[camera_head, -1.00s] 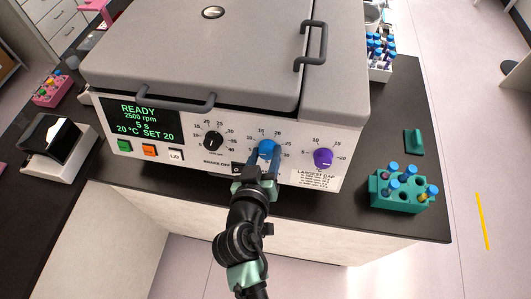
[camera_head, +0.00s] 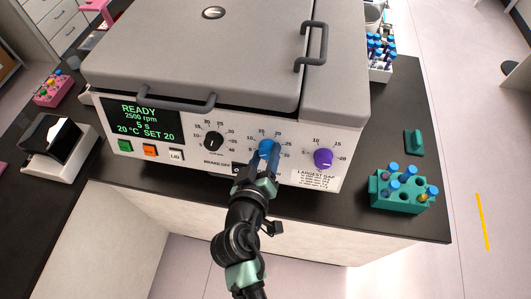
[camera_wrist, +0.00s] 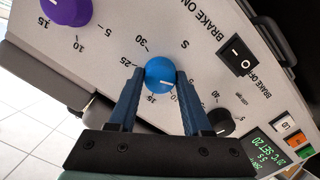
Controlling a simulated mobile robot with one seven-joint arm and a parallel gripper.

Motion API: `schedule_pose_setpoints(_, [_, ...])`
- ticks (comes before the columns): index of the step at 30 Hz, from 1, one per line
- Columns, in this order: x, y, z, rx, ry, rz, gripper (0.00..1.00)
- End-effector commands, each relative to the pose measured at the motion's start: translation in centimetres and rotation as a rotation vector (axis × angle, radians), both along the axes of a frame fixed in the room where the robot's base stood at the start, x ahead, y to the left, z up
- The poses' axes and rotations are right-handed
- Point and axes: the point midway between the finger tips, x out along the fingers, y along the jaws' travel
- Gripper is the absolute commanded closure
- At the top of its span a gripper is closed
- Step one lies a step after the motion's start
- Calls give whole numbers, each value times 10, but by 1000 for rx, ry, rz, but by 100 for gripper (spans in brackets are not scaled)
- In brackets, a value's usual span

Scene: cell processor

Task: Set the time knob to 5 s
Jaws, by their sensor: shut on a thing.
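The cell processor (camera_head: 220,50) has a sloped front panel with a black knob (camera_head: 213,142), a blue knob (camera_head: 264,145) and a purple knob (camera_head: 323,158). My gripper (camera_head: 268,155) is at the blue knob. In the wrist view my gripper (camera_wrist: 158,80) has one finger on each side of the blue knob (camera_wrist: 158,72), shut on it. A white mark shows on the knob's face, pointing to the right in that view. The fingers hide part of the scale. The green display (camera_head: 143,120) reads READY, 2500 rpm, 5 s, 20 °C, SET 20.
Green, orange and white buttons (camera_head: 150,150) sit under the display. A brake switch (camera_wrist: 238,54) lies beside the blue knob in the wrist view. A teal tube rack (camera_head: 400,203) stands on the dark bench to the right. The lid handle (camera_head: 160,101) juts out above the panel.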

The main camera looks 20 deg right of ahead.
Motion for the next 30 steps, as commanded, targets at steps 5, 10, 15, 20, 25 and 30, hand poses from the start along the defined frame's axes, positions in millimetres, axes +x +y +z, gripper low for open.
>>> schedule_pose_setpoints(5, [0,0,0,0,2,1,28])
schedule_pose_setpoints(10, [0,0,0,0,0,0,21])
schedule_pose_setpoints(15, [-1,1,0,0,0,0,21])
schedule_pose_setpoints(20, [-8,6,2,0,-1,1,21])
schedule_pose_setpoints(25, [-29,21,10,0,0,2,21])
schedule_pose_setpoints(30, [-54,41,22,0,0,4,21])
